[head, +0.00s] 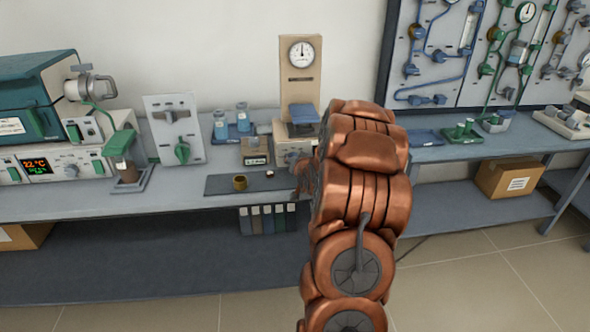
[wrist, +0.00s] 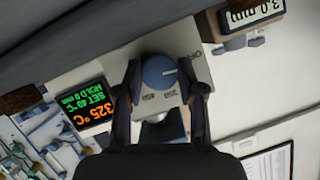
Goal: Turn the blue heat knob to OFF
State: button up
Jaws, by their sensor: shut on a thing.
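In the wrist view the blue heat knob (wrist: 156,72) sits on a pale panel, with its white mark pointing to the right, roughly toward the OFF label (wrist: 189,61). More printed numbers lie just below the knob. My gripper (wrist: 160,79) has one dark finger on each side of the knob and is shut on it. A display (wrist: 87,108) left of the knob reads 325 °C in orange, with SET 40 °C and HOLD 0 min in green. In the head view my copper arm hides the knob and the gripper.
A teal furnace (head: 40,100) stands at the left. A dark mat (head: 218,186) holds a small brass cup (head: 240,183). A cardboard box (head: 508,177) lies on the right lower shelf.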

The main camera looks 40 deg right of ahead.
jog(key=shift+n+h+b, duration=0.3)
jog(key=shift+n+b, duration=0.3)
jog(key=shift+b, duration=0.2)
jog(key=shift+g, duration=0.3)
jog(key=o, duration=0.9)
jog(key=shift+c, duration=0.2)
jog(key=shift+a, duration=0.1)
jog(key=v, duration=1.2)
